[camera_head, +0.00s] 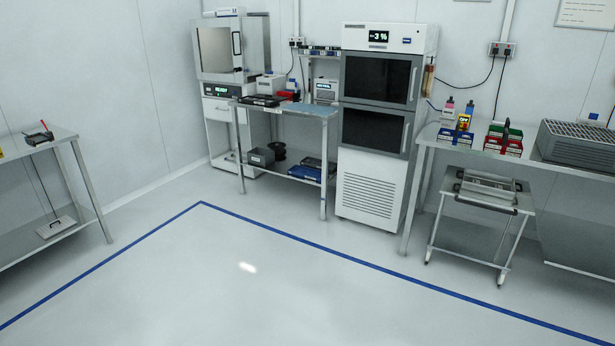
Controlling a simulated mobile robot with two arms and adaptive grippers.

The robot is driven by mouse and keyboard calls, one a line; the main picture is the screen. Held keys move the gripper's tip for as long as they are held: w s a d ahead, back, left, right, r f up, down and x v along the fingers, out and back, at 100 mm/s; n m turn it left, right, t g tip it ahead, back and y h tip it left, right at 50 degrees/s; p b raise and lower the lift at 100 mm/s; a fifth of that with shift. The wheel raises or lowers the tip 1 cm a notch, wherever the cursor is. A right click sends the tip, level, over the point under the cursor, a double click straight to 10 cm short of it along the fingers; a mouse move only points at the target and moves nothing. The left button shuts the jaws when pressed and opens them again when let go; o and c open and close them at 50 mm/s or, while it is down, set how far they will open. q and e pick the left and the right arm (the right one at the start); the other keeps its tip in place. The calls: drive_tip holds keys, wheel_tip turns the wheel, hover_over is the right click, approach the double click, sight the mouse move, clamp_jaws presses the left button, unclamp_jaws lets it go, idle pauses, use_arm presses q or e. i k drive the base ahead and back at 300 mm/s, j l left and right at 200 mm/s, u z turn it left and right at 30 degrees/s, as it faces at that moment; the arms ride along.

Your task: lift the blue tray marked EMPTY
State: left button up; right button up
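A flat blue item that may be the blue tray (305,173) lies on the lower shelf of the bench in the middle back. A dark flat item (318,163) is at its far right side, and I cannot tell whether it rests on it. No EMPTY marking is legible at this distance. A light blue flat surface, perhaps a mat (312,111), covers the right part of the same bench top. Neither of my grippers is in view.
The bench (324,200) stands between a white cabinet (218,125) and a tall two-door chamber (370,190). A wheeled cart (470,235) stands front right under a long bench (428,135). A side table (85,190) is at left. The floor inside the blue line (300,238) is clear.

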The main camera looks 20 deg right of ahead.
sight(297, 170)
drive_tip(key=i+z, duration=0.2)
drive_tip(key=i, duration=0.85)
drive_tip(key=i+z, duration=0.1)
drive_tip(key=i, duration=3.4)
drive_tip(key=i+z, duration=0.15)
drive_tip(key=i, duration=0.4)
drive_tip(key=i+z, duration=0.15)
drive_tip(key=i, duration=0.35)
drive_tip(key=i+j+z, duration=0.15)
drive_tip(key=i, duration=0.4)
